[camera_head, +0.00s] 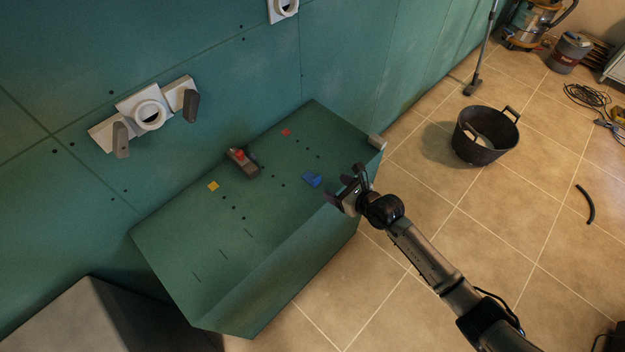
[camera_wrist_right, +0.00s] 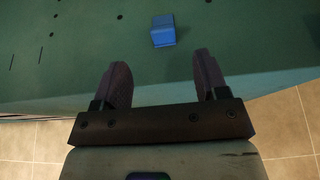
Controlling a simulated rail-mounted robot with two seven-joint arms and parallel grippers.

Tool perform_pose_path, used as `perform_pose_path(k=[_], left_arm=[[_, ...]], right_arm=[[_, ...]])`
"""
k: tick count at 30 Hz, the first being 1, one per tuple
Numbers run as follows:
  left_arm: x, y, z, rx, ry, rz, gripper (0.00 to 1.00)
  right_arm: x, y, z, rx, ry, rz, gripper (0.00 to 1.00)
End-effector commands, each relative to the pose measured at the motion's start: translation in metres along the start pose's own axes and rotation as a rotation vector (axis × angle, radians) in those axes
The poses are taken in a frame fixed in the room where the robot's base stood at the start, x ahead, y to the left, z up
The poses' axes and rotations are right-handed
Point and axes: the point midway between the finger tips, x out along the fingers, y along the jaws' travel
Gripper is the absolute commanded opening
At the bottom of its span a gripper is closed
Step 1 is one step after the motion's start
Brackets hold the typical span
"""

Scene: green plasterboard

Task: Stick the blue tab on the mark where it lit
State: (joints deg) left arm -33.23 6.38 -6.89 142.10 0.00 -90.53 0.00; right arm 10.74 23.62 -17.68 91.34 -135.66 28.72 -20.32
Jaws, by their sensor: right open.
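The blue tab (camera_head: 312,180) lies on the top of the green boxed-in ledge (camera_head: 180,235), near its front edge. It also shows ahead of my fingertips in the right wrist view (camera_wrist_right: 163,31). My right gripper (camera_head: 345,184) is open and empty, just right of the tab and apart from it. Several small dark dots and short dark lines (camera_head: 223,255) mark the ledge top; none looks lit. A yellow square (camera_head: 213,186) and a red square (camera_head: 287,132) are also on the ledge. My left gripper is out of view.
A grey device with a red top (camera_head: 241,161) stands on the ledge near the wall. A small pale block (camera_head: 376,142) sits at the ledge's right end. White fittings (camera_head: 150,114) are on the green wall. A black bucket (camera_head: 485,135) stands on the tiled floor.

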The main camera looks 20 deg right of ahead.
Motion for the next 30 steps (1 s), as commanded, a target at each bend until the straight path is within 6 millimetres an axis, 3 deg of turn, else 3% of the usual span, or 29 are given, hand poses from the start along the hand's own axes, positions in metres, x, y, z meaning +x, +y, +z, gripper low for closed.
perform_pose_path(k=[6,14,24,30], left_arm=[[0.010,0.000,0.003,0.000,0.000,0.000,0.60],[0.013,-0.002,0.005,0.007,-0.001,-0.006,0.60],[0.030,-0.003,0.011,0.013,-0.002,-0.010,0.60],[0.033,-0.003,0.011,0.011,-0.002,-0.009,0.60]], right_arm=[[0.033,0.000,-0.001,0.002,-0.001,0.000,0.67],[0.046,0.000,0.000,0.002,-0.002,0.000,0.67],[0.087,-0.002,-0.002,0.002,-0.003,0.000,0.67],[0.097,-0.002,-0.001,0.002,-0.001,0.000,0.67]])
